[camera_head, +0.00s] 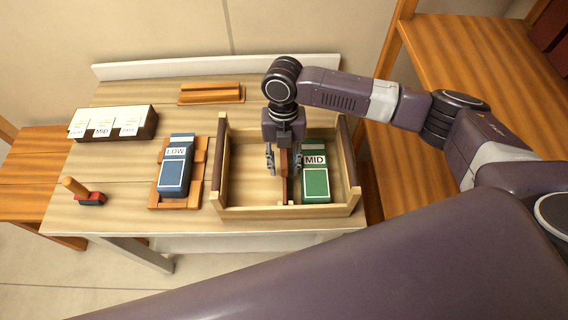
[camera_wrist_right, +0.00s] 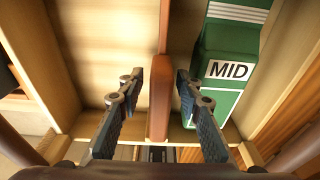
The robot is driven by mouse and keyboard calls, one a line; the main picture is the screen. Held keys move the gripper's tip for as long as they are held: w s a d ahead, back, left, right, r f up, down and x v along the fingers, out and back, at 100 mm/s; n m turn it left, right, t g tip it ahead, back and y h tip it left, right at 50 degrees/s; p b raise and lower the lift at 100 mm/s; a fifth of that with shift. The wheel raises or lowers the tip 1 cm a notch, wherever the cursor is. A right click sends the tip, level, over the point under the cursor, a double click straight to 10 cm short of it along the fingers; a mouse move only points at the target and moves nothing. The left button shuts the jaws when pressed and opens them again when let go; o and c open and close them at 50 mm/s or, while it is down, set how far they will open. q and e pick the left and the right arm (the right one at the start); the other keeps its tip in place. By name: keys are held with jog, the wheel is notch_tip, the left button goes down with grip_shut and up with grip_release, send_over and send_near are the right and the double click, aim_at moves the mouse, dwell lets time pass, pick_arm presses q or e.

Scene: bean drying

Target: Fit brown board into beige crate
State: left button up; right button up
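The beige crate (camera_head: 240,212) stands on the table, with dark brown strips along its two side walls. The brown board (camera_head: 284,188) stands upright inside it, running front to back and dividing the floor. It also shows in the right wrist view (camera_wrist_right: 159,95). A green MID packet (camera_head: 315,183) lies in the right compartment; the left compartment is empty. My right gripper (camera_head: 284,170) points down into the crate, open, with one finger on each side of the board and small gaps visible. The board's lower edge is partly hidden. My left gripper is not in view.
Left of the crate, a blue LOW packet (camera_head: 174,172) lies on a wooden rack (camera_head: 158,199). A box with label cards (camera_head: 147,124), a wooden-handled stamp (camera_head: 76,187) and an orange wooden piece (camera_head: 211,93) are also on the table. Wooden shelving (camera_head: 440,50) stands at right.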

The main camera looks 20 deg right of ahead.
jog(key=r, duration=0.4)
jog(key=w+r, duration=0.1)
jog(key=r, duration=0.6)
jog(key=shift+w+d+r, duration=0.2)
jog(key=shift+w+r, duration=0.2)
jog(key=shift+s+f, duration=0.1)
